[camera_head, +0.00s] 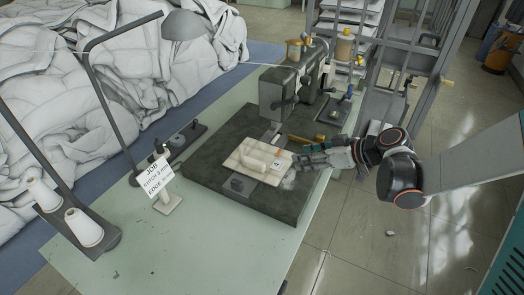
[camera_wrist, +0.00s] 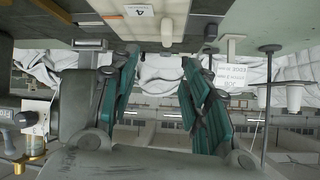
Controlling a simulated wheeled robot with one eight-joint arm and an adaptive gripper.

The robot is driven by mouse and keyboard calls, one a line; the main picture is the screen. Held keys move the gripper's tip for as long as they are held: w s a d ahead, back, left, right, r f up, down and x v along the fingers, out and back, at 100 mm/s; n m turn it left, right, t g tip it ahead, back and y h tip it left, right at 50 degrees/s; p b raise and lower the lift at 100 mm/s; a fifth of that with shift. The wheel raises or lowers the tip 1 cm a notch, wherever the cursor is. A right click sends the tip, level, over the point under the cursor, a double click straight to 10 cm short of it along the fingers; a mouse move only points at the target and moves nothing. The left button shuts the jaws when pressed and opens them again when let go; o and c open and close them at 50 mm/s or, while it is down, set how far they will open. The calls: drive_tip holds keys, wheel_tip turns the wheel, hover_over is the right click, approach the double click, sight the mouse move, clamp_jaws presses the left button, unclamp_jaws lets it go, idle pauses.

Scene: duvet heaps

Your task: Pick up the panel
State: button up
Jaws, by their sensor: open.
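The panel is a flat cream plate (camera_head: 238,163) with a raised block-like handle on top and a small white tag marked 4 at its right end. It lies on the dark bed of the sewing machine in the head view. In the wrist view, which is upside down, part of the panel (camera_wrist: 109,7) and its tag show at the top edge. My gripper (camera_head: 303,160) is just right of the panel's tagged end, low over the bed. Its teal-padded fingers (camera_wrist: 160,65) stand apart with nothing between them. Whether a fingertip touches the panel cannot be told.
The sewing machine (camera_head: 281,90) rises behind the panel. A job card (camera_head: 157,179) on a stand and two thread cones (camera_head: 84,228) are at left on the green table (camera_head: 130,255). White duvets (camera_head: 120,70) heap behind. A metal rack (camera_head: 400,65) stands at back right.

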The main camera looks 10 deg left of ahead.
sight(263, 164)
drive_tip(key=f+n, duration=0.1)
drive_tip(key=w+a+f+n+y, duration=0.1)
drive_tip(key=f, duration=0.1)
drive_tip(key=w+a+f+n+y, duration=0.1)
drive_tip(key=f, duration=0.1)
drive_tip(key=shift+w+a, duration=0.1)
drive_tip(key=shift+y, duration=0.3)
drive_tip(key=b+x, duration=0.1)
drive_tip(key=x, duration=0.3)
drive_tip(key=b+x, duration=0.1)
drive_tip(key=x, duration=0.3)
drive_tip(key=shift+a+f, duration=0.2)
drive_tip(key=shift+a, duration=0.1)
drive_tip(key=a+b, duration=0.1)
drive_tip(key=a+f, duration=0.1)
drive_tip(key=a+f+b, duration=0.1)
drive_tip(key=a, duration=0.1)
drive_tip(key=shift+w+b, duration=0.2)
drive_tip(key=shift+b, duration=0.1)
drive_tip(key=shift+w+a+f, duration=0.1)
drive_tip(key=shift+a, duration=0.3)
clamp_jaws()
